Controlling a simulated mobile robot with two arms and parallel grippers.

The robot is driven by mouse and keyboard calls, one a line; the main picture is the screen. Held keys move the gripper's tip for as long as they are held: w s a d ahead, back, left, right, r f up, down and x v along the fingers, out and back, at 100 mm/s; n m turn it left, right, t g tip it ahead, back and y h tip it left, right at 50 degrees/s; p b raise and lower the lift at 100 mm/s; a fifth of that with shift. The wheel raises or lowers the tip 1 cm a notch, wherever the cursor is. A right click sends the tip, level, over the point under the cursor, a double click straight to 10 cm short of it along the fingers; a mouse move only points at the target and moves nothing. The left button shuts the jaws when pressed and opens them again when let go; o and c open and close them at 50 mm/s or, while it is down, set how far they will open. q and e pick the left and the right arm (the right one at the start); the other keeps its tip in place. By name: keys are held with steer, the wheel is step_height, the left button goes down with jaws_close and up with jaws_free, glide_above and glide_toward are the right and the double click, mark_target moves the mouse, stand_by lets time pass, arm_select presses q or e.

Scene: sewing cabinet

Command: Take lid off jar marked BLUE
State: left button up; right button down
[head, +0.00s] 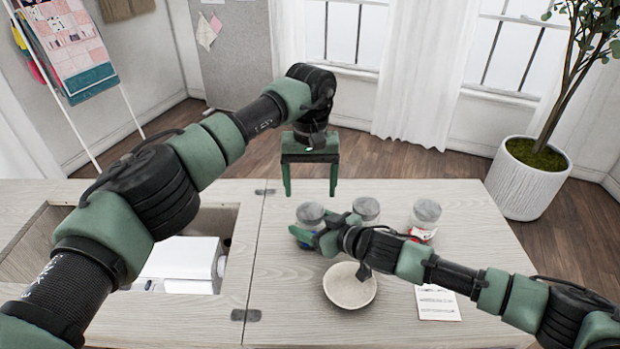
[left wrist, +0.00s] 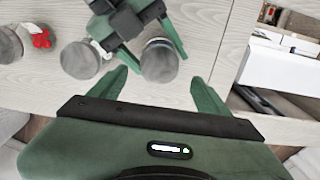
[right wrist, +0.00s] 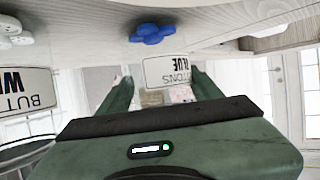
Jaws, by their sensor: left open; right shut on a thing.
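The jar marked BLUE is the leftmost of three lidded jars on the cabinet top. Its grey lid (head: 310,211) faces up, and its BLUE label (right wrist: 170,70) and blue buttons (right wrist: 150,34) show in the right wrist view. My right gripper (head: 314,238) is shut around this jar's body from the near side. My left gripper (head: 310,192) is open and empty, pointing down just above and behind the lid. In the left wrist view the lid (left wrist: 159,60) lies just beyond and between my left fingertips. The jar body is largely hidden by my right gripper in the head view.
A middle jar (head: 367,208) and a right jar with red contents (head: 427,212) stand to the right. A bowl (head: 349,289) and a printed card (head: 436,303) lie in front. A white machine (head: 180,258) sits in the cabinet opening at left.

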mark_target(310, 210)
arm_select(q)
step_height(310, 210, down, 6)
stand_by(0.4)
